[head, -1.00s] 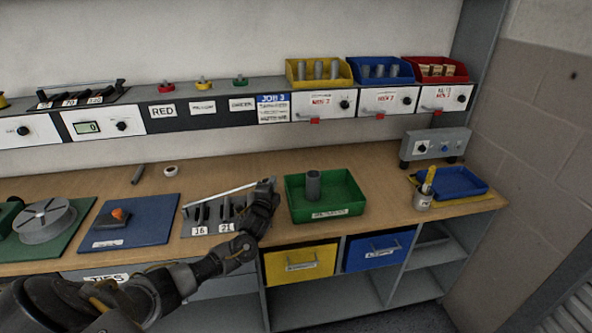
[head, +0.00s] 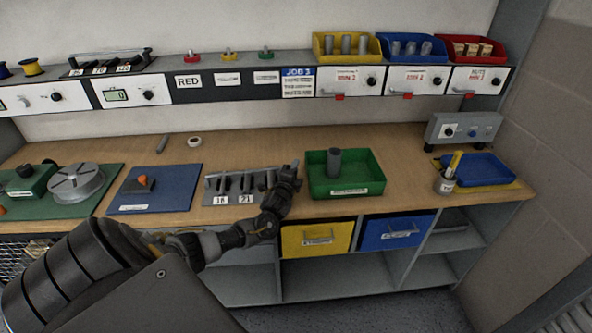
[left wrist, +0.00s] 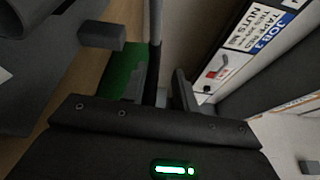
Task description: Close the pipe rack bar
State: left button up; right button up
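The pipe rack (head: 212,197), grey with labels reading 16 and 21, sits on the workbench between a blue mat and a green tray. Several dark pipes show in it. Its thin bar (head: 240,172) runs along the top, nearly level, its right end by my left gripper (head: 285,183). In the left wrist view a dark rod (left wrist: 155,35) runs between the two fingers of my left gripper (left wrist: 158,90), close to the left finger. The fingers stand apart, with something grey low between them. I cannot tell whether they grip it. My right gripper is not in view.
The green tray (head: 375,185) with an upright grey pipe stands just right of my left gripper. The blue mat (head: 180,190) with an orange-topped part lies left of the rack. A shelf (head: 295,60) with bins and boxes runs above. Bench behind the rack is mostly clear.

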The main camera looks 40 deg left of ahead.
pick_arm(q)
jog(key=shift+o, duration=0.2)
jog(key=shift+d, duration=0.15)
jog(key=shift+s+d, duration=0.1)
jog(key=b+v, duration=0.1)
jog(key=v, duration=0.9)
jog(key=shift+s, duration=0.25)
